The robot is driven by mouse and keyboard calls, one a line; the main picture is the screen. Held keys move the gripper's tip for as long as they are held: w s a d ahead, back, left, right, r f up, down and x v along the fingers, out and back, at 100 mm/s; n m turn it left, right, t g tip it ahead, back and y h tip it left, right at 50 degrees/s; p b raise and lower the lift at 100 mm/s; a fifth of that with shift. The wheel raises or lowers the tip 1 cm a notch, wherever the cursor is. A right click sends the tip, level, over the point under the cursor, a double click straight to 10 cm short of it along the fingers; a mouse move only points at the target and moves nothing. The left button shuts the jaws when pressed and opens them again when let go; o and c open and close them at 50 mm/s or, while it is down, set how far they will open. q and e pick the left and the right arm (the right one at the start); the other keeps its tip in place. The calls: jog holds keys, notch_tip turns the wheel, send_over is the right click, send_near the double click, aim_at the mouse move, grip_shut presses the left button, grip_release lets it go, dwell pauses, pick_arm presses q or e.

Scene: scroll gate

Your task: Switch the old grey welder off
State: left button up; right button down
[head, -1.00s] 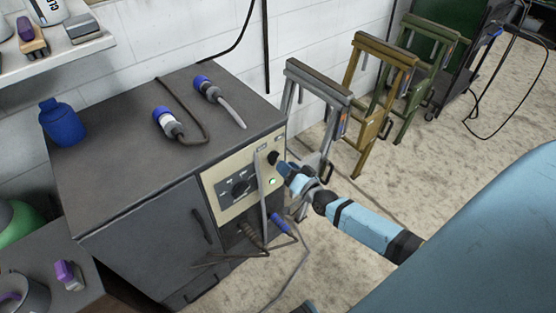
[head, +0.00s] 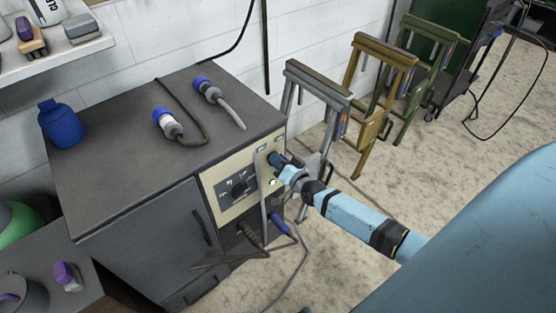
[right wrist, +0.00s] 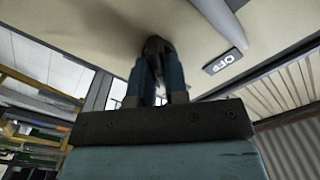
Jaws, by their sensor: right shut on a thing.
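The old grey welder is a dark grey cabinet (head: 150,150) with a beige front panel (head: 220,187) at its upper right. In the right wrist view, the two fingers (right wrist: 160,85) are closed on the dark knob (right wrist: 155,45) at the panel. An OFF label (right wrist: 223,61) is on the panel to the right of the knob. My left gripper is not in view.
A blue bottle (head: 62,123) and two blue-capped plugs (head: 168,124) with cables sit on the cabinet top. Cables hang below the panel. Grey (head: 318,85), yellow (head: 384,62) and green (head: 428,50) stands are on the floor at right.

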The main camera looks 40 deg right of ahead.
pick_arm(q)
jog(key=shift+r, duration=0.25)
pick_arm(e)
jog(key=shift+r+n, duration=0.1)
jog(key=shift+n, duration=0.2)
pick_arm(q)
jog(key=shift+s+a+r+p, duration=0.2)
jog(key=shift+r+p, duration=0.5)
jog(key=shift+p, duration=0.7)
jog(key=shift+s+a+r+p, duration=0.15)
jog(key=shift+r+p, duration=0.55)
jog(key=shift+p, duration=0.65)
pick_arm(e)
jog(key=shift+a+n, duration=0.2)
jog(key=shift+n, duration=3.65)
jog(key=shift+a+n, duration=0.15)
jog(key=shift+n, duration=3.7)
jog(key=c, duration=1.1)
grip_release()
